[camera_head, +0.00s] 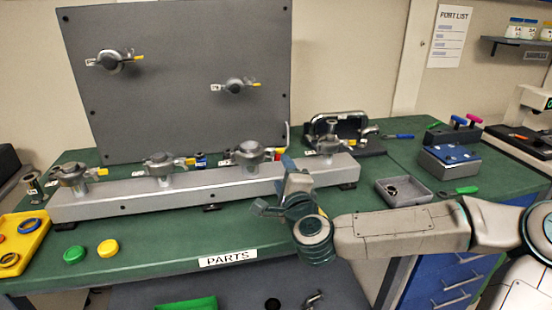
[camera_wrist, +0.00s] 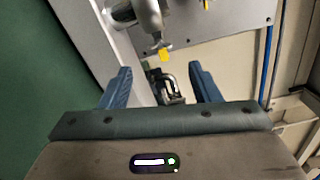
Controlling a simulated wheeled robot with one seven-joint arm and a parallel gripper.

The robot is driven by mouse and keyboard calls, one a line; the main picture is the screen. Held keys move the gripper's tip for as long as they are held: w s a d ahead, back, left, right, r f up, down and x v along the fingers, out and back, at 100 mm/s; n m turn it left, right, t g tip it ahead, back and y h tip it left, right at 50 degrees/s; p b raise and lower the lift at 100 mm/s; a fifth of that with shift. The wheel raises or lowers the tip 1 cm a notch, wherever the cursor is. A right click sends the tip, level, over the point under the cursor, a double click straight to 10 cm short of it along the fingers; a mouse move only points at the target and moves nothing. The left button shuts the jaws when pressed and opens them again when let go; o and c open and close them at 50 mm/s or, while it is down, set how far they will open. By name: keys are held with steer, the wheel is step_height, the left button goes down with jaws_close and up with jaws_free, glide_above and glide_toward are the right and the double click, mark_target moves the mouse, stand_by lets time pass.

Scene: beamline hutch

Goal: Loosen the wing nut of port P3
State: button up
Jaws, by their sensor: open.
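Several clamped ports with yellow-tipped wing nuts stand along a grey bar (camera_head: 120,195). Their small labels are too small to read, so I cannot tell for certain which is P3. The third port from the left (camera_head: 250,152) is closest to my gripper (camera_head: 272,205), and its yellow wing tip (camera_head: 279,152) points right. My gripper is open and empty, just in front of the bar, right of that port. In the wrist view the blue fingers (camera_wrist: 162,86) are spread apart. A yellow wing tip (camera_wrist: 165,54) on a metal fitting (camera_wrist: 148,18) shows beyond the gap, apart from the fingers.
A grey upright panel (camera_head: 190,100) behind the bar carries two more ports (camera_head: 112,61). A grey tray (camera_head: 402,192) and a blue-topped box (camera_head: 449,158) lie to the right. A yellow tray (camera_head: 22,240) and green and yellow caps (camera_head: 107,248) lie at the left front.

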mark_target(274, 157)
steer(key=x, duration=0.7)
steer(key=shift+w, duration=0.35)
steer(key=shift+a, duration=0.1)
steer(key=c, duration=1)
